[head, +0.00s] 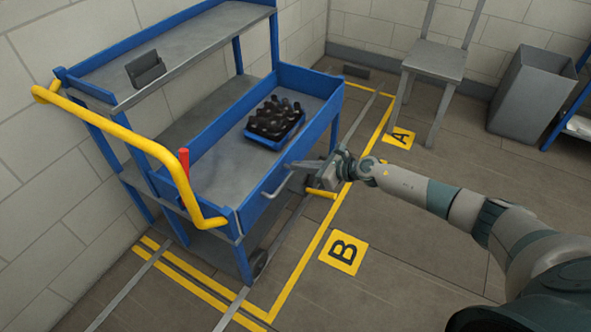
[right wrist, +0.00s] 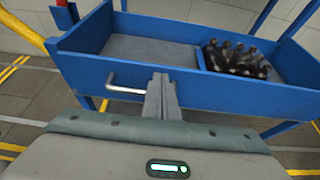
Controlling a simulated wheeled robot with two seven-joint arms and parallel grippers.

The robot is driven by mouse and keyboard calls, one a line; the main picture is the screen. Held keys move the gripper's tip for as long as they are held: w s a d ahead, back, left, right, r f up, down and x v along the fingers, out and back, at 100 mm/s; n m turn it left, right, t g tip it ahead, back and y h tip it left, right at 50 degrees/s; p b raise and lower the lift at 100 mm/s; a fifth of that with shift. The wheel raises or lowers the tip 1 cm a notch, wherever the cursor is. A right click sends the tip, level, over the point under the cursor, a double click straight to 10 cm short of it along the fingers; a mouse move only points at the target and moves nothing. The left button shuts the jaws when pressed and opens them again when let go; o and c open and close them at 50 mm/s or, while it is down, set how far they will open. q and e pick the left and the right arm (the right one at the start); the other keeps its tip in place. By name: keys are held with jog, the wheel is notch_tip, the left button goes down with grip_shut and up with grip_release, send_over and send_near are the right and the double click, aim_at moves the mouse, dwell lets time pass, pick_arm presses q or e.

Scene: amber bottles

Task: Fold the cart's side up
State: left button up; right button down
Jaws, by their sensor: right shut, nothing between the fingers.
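The cart (head: 190,205) is blue with grey shelves and stands by the wall at left. Its middle tray has a blue side (head: 290,165) facing me, which stands upright; it also shows in the right wrist view (right wrist: 215,96). A grey bar handle (head: 275,183) is on that side, also seen in the right wrist view (right wrist: 124,91). My right gripper (head: 296,166) is shut and empty at the side, just right of the handle; its fingers (right wrist: 160,88) overlap the panel in the right wrist view. I cannot tell whether they touch it. My left gripper is not in view.
A blue crate of dark bottles (head: 274,122) sits in the tray. A yellow push handle (head: 150,148) and red lever (head: 184,162) are at the cart's near end. A chair (head: 435,62) and grey bin (head: 530,90) stand at the back right. Floor around marker B (head: 344,251) is clear.

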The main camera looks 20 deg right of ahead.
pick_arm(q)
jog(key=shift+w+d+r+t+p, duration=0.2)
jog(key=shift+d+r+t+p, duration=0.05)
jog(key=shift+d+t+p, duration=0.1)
pick_arm(e)
jog(key=s+d+r, duration=0.3)
jog(key=s+r, duration=0.1)
jog(key=r, duration=0.1)
jog(key=shift+s+d+r, duration=0.15)
jog(key=shift+d+r, duration=0.2)
jog(key=shift+d, duration=0.05)
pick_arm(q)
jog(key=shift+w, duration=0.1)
